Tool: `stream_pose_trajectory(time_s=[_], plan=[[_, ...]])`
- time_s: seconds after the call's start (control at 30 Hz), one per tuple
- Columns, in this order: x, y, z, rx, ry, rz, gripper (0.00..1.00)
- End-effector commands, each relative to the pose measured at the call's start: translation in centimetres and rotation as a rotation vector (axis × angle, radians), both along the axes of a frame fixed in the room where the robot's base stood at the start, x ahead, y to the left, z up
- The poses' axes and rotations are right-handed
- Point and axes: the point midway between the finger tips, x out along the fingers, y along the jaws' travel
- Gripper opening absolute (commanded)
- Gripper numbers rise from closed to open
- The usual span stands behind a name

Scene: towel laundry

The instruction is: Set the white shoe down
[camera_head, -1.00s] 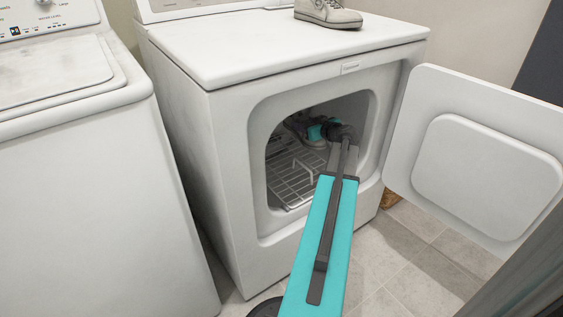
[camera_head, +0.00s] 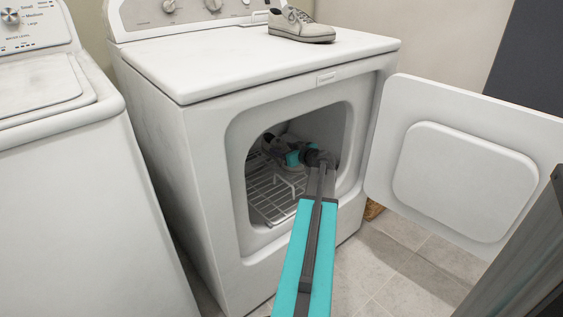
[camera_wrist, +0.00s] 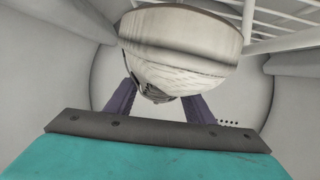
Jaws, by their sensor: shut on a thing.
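The white shoe (camera_wrist: 180,55) fills the upper middle of the wrist view, its pale sole end towards the camera. My gripper (camera_wrist: 160,105) is shut on it, with a dark purple finger on each side. In the head view my gripper (camera_head: 291,156) is inside the dryer drum, above the white wire rack (camera_head: 272,192). The shoe is small, shadowed and partly hidden by my wrist there. Whether it touches the rack cannot be told. A second pale shoe (camera_head: 302,27) stands upright on top of the dryer (camera_head: 200,65).
The dryer door (camera_head: 460,165) stands open to the right. The opening's rim (camera_head: 240,150) surrounds my arm. A washer (camera_head: 60,200) stands at the left. Tiled floor (camera_head: 400,250) shows below the door. The rack also shows at the wrist view's upper right (camera_wrist: 280,18).

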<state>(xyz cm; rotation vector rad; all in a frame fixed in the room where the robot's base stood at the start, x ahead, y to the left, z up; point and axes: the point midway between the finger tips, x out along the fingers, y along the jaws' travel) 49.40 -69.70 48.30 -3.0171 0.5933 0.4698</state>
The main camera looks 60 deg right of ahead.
Motion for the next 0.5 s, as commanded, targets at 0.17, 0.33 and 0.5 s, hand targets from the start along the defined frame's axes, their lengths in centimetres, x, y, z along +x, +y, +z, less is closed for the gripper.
stream_pose_trajectory(time_s=[0.17, 0.33, 0.5], plan=[[0.0, 0.0, 0.1, -0.001, -0.002, 0.000, 0.06], [0.1, 0.0, -1.3, 0.001, -0.003, 0.000, 0.06], [0.1, 0.0, -3.6, 0.001, -0.001, 0.002, 0.06]])
